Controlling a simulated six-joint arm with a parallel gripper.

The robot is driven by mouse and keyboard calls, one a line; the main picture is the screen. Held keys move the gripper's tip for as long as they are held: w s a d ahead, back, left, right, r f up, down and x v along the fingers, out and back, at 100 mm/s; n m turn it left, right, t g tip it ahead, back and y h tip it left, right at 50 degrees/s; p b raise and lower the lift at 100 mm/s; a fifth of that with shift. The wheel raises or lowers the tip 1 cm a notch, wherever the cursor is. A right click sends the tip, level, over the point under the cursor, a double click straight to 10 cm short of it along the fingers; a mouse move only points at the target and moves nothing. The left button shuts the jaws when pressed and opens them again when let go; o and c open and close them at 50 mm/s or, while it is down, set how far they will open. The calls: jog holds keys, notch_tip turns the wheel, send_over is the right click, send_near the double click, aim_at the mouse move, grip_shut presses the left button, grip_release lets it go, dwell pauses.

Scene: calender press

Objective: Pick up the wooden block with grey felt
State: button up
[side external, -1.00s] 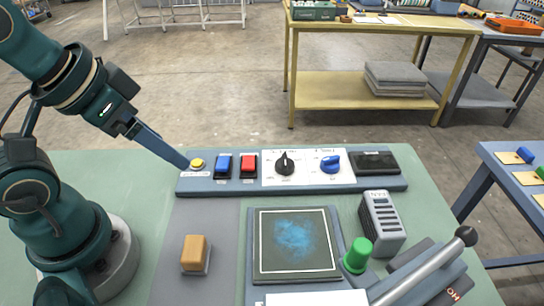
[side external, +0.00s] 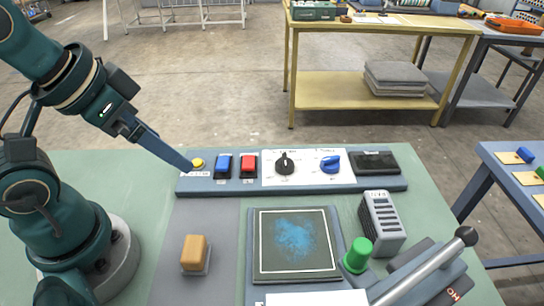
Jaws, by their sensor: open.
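The wooden block with grey felt (side external: 194,253) sits on the grey strip of the table at the lower left of the panel. Its tan wood is on top and a grey felt edge shows beneath. My gripper (side external: 188,168) is at the left end of the control panel, close to the yellow button, above and behind the block. It is empty and apart from the block. Its fingers are seen edge-on, so the gap between them is hidden.
The control panel (side external: 290,187) carries a yellow button (side external: 197,163), blue and red switches and two knobs. A dark plate with blue powder (side external: 294,238) lies right of the block. A green knob (side external: 357,255), grey vented box (side external: 382,222) and lever (side external: 425,268) stand further right.

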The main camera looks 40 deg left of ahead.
jog(key=m, duration=0.1)
jog(key=m+g, duration=0.5)
jog(key=m, duration=0.3)
send_near(202, 248)
jog(key=f, duration=0.2)
jog(key=w+f, duration=0.1)
jog(key=f, duration=0.2)
jog(key=shift+a, duration=0.15)
jog(key=shift+s+f+g, duration=0.3)
jog(key=shift+f, duration=2.55)
jog(key=c, duration=1.4)
jog(key=shift+r, duration=0.15)
